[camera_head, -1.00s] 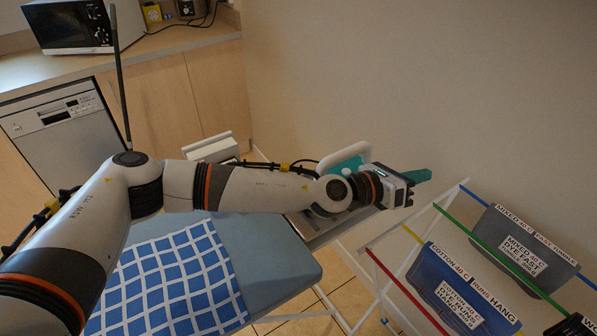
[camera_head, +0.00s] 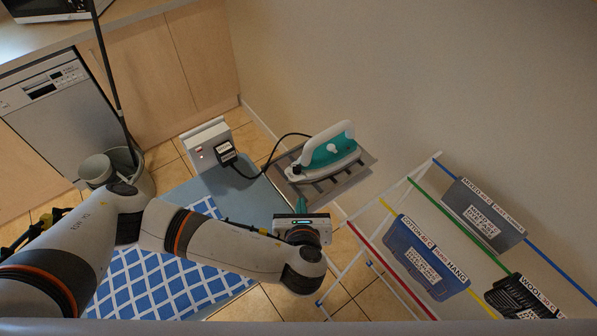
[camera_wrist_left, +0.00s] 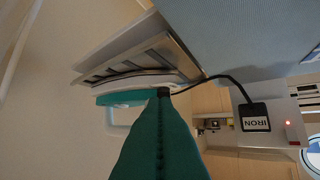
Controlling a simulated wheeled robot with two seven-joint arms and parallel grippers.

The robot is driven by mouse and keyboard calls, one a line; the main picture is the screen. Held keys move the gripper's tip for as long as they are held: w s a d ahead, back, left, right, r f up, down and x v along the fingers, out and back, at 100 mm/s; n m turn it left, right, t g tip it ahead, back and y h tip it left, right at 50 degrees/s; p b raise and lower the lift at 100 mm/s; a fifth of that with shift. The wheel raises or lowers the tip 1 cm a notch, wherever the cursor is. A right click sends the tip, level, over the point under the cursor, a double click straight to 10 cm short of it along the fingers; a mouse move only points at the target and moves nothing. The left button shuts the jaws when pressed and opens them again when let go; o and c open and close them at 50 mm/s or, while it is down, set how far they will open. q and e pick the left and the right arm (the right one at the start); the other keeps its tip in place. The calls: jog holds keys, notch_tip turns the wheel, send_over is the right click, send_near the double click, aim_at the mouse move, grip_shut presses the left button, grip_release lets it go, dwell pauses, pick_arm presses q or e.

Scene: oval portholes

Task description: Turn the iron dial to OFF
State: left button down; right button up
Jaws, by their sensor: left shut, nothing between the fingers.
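The teal and white iron (camera_head: 325,157) lies on a metal rest (camera_head: 358,178) at the far end of the ironing board. A small white round knob (camera_head: 332,148) shows on its teal side; its marking is too small to read. My left gripper (camera_head: 301,204) is shut and empty, its teal fingers pointing toward the iron from its near side, apart from it in the head view. In the left wrist view the shut fingers (camera_wrist_left: 163,94) overlap the lower edge of the iron (camera_wrist_left: 125,97); I cannot tell whether they touch. My right gripper is not in view.
A black cord runs from the iron to a plug labelled IRON (camera_wrist_left: 254,118) in a pale socket box (camera_head: 208,136) with a lit red light. A blue checked cloth (camera_head: 165,285) covers the near board.

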pick_arm(q)
jog(key=p, duration=0.1)
send_near(300, 171)
jog(key=f, duration=0.1)
jog(key=w+f, duration=0.1)
jog(key=shift+w+f, duration=0.25)
jog(key=shift+f, duration=0.15)
jog(key=shift+w+p, duration=0.55)
jog(key=shift+w, duration=0.7)
jog(key=shift+w+f, duration=0.1)
jog(key=shift+w, duration=0.65)
